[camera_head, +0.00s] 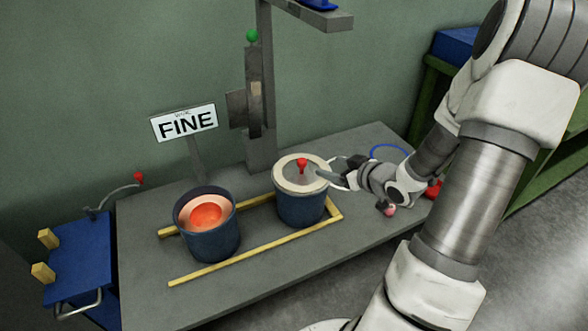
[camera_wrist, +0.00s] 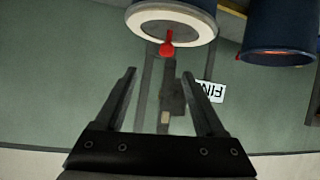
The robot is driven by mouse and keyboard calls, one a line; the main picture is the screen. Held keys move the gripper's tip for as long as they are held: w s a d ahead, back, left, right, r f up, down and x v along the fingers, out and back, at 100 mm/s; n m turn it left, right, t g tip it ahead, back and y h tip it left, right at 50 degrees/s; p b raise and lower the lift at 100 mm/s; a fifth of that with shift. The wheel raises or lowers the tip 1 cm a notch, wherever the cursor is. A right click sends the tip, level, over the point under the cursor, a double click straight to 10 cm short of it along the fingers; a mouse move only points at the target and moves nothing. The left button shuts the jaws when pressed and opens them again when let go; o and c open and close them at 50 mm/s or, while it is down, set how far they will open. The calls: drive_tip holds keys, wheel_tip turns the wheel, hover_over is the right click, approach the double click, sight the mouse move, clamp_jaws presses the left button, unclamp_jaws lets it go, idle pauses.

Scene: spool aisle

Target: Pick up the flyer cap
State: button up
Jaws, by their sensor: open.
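The flyer cap is most likely the pale round lid (camera_head: 288,180) with a red knob (camera_head: 302,164) on a blue drum (camera_head: 301,207). In the wrist view the pale lid (camera_wrist: 146,24) is upside down at the top, with its red knob (camera_wrist: 166,49) pointing down. My gripper (camera_head: 322,176) comes in from the right, close beside the knob. In the wrist view my gripper (camera_wrist: 160,73) has both fingers apart with nothing between them. The knob appears beyond the fingertips, roughly in line with the gap.
A second blue drum (camera_head: 212,246), open with an orange-red inside, stands to the left. Yellow strips (camera_head: 250,253) frame the drums on the grey table (camera_head: 150,270). Behind are a grey post (camera_head: 262,150) and a FINE sign (camera_head: 185,123). A blue cart (camera_head: 80,255) stands at left.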

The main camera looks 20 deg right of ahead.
sight(306, 162)
drive_tip(key=shift+m+t+y, duration=0.3)
drive_tip(key=shift+t+y, duration=0.2)
drive_tip(key=shift+t, duration=0.2)
drive_tip(key=b+x, duration=0.1)
drive_tip(key=x, duration=0.2)
drive_tip(key=f+b+x, duration=0.1)
drive_tip(key=b+x, duration=0.1)
drive_tip(key=x, duration=0.2)
drive_tip(key=b+x, duration=0.1)
drive_tip(key=x, duration=0.3)
drive_tip(key=shift+s+f+b, duration=0.2)
drive_tip(key=shift+f+b, duration=0.1)
drive_tip(key=shift+f, duration=0.15)
drive_tip(key=x, duration=0.1)
drive_tip(key=b+x, duration=0.1)
drive_tip(key=x, duration=0.1)
drive_tip(key=b+x, duration=0.1)
drive_tip(key=x, duration=0.1)
drive_tip(key=shift+s+a+f, duration=0.1)
drive_tip(key=shift+s+a, duration=0.05)
drive_tip(key=shift+a, duration=0.15)
drive_tip(key=shift+w, duration=0.35)
clamp_jaws()
